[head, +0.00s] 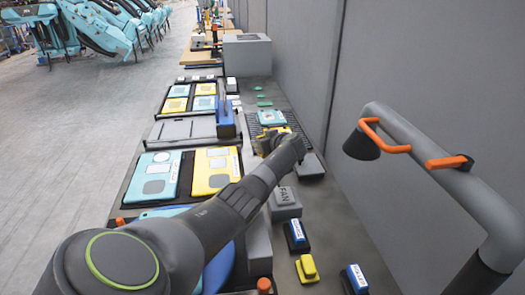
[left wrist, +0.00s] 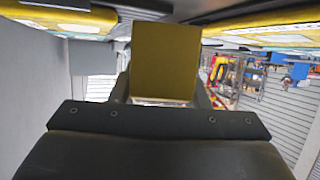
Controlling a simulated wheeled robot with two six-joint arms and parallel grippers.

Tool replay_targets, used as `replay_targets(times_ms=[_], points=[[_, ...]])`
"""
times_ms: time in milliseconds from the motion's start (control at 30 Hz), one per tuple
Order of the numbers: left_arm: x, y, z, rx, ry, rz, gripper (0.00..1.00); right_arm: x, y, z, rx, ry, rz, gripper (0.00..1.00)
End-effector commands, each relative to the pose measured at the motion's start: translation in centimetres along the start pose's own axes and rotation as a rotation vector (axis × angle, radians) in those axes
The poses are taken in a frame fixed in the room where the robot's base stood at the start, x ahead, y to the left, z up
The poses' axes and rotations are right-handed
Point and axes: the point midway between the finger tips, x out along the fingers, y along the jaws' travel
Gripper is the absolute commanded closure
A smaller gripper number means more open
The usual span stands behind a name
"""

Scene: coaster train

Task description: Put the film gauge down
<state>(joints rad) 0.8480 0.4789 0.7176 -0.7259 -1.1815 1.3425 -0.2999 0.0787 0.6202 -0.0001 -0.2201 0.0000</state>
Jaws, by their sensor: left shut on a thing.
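My left gripper (head: 265,145) reaches out over the bench beside the dark ribbed grate. In the left wrist view my left gripper (left wrist: 163,95) is shut on a flat yellow block, which I take to be the film gauge (left wrist: 165,60). A yellow piece shows just beyond the gripper in the head view, largely hidden by the wrist. I cannot tell whether the gauge touches the surface under it. My right gripper is not in view.
A teal plate (head: 271,117) lies on the grate. Trays with a yellow panel (head: 214,180) and light-blue panels line the left side. A blue upright tool (head: 225,110) stands nearby. A grey FAN block (head: 284,203) and a grey tube arm with orange handles (head: 440,160) are at right.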

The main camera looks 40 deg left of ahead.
Motion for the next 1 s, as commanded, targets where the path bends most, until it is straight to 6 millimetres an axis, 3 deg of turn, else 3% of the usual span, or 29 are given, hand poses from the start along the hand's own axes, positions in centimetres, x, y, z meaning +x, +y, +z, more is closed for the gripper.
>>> replay_targets(times_ms=[233, 667, 700, 833, 1000], points=[[1.1, 0.1, 2.9, 0.001, -0.002, 0.001, 0.91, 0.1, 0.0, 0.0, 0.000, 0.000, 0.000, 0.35], [1.4, 0.0, 3.5, 0.000, -0.001, 0.001, 0.91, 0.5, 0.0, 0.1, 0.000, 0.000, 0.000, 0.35], [1.4, 0.0, 3.5, 0.001, -0.002, 0.001, 0.54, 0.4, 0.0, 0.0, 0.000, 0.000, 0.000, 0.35], [1.4, 0.0, 3.5, 0.001, -0.002, 0.001, 0.38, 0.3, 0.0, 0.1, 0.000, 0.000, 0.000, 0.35], [1.4, 0.0, 3.5, 0.001, -0.002, 0.000, 0.37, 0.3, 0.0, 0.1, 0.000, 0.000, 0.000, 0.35]])
